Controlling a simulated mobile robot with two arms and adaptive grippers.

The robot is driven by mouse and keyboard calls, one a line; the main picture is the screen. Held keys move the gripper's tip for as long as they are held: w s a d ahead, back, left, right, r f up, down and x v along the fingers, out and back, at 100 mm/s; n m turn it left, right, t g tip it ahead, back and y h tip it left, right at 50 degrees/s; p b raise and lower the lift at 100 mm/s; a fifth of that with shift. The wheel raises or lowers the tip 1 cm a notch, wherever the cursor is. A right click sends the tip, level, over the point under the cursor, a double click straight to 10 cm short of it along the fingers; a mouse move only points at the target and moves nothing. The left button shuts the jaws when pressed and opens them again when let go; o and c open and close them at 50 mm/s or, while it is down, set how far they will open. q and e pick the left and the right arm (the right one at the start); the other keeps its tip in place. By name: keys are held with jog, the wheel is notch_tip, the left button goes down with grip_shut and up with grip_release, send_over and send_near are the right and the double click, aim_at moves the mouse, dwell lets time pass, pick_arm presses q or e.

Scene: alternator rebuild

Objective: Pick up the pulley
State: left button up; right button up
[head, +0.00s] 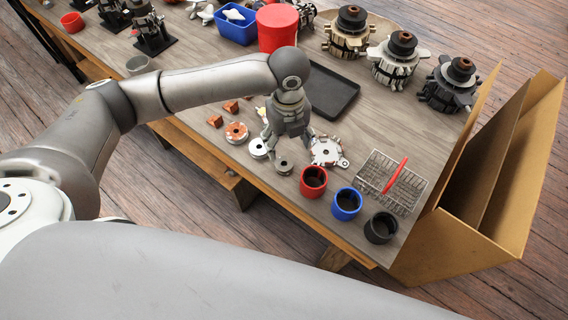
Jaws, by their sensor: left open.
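My left gripper (287,139) is open and points down over the front edge area of the wooden table, with its fingers spread. A small grey round grooved part that looks like the pulley (284,167) lies on the table just in front of the fingers. A flat silver disc (258,149) lies to the left of the gripper, close to a finger. I cannot tell for sure which of these two is the pulley. Nothing shows held between the fingers. Whether a finger touches either part is hard to tell. My right gripper is not in view.
A copper-coloured ring (237,133) and a silver bracket plate (328,151) flank the gripper. Red (313,182), blue (346,204) and black (381,228) cups and a wire basket (413,190) stand right. A dark tray (334,92) lies behind. Several alternators stand at the back.

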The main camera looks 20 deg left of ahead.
pick_arm(q)
send_over(284, 161)
jog(key=s+d, duration=0.1)
notch_tip(284, 161, down, 5)
jog(key=shift+f+p, duration=0.1)
jog(key=shift+p, duration=0.2)
jog(key=f, duration=0.1)
jog(key=f+p, duration=0.1)
jog(key=f, duration=0.2)
jog(key=shift+s+a+f, duration=0.1)
jog(key=shift+a, duration=0.2)
jog(key=shift+f, duration=0.55)
jog(key=c, duration=1.2)
jog(key=shift+r, duration=0.1)
